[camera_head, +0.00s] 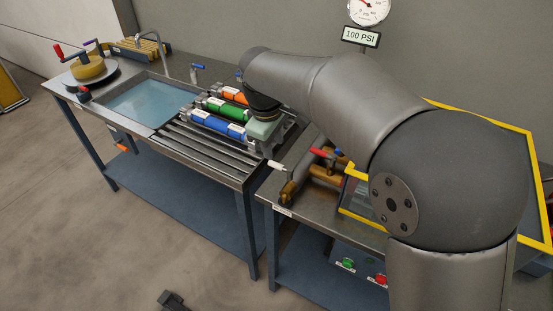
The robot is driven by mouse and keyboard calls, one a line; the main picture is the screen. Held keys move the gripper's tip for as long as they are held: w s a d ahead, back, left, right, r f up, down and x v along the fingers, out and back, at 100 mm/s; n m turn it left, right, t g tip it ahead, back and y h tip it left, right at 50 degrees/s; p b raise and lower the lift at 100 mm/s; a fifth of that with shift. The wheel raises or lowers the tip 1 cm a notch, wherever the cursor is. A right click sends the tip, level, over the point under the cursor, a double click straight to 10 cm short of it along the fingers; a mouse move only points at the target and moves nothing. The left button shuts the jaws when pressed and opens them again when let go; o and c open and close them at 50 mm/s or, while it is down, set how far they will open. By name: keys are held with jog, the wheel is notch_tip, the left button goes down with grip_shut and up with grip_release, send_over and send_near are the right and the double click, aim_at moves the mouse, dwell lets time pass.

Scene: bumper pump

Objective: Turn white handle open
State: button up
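A small white handle (277,165) sticks out at the left of the brass pipework (291,188), at the near left corner of the right-hand bench. My gripper (267,146) hangs from the end of my arm, above and slightly left of the white handle in the picture. It appears apart from the handle, but the gap in depth is unclear. The fingers are small and partly hidden by the gripper body, so I cannot tell whether they are open or shut.
Red (319,152) and blue (338,152) handles sit close to the right. Orange, green and blue cylinders (217,123) lie left of my gripper on the sink bench (190,150). A yellow-framed panel (360,217) stands right. A gauge (369,8) hangs above a "100 PSI" sign (360,36).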

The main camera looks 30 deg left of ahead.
aim_at(277, 164)
jog(key=f, duration=0.2)
jog(key=w+f, duration=0.1)
jog(key=f, duration=0.4)
jog(key=shift+w+f, duration=0.2)
jog(key=shift+w, duration=0.05)
grip_shut()
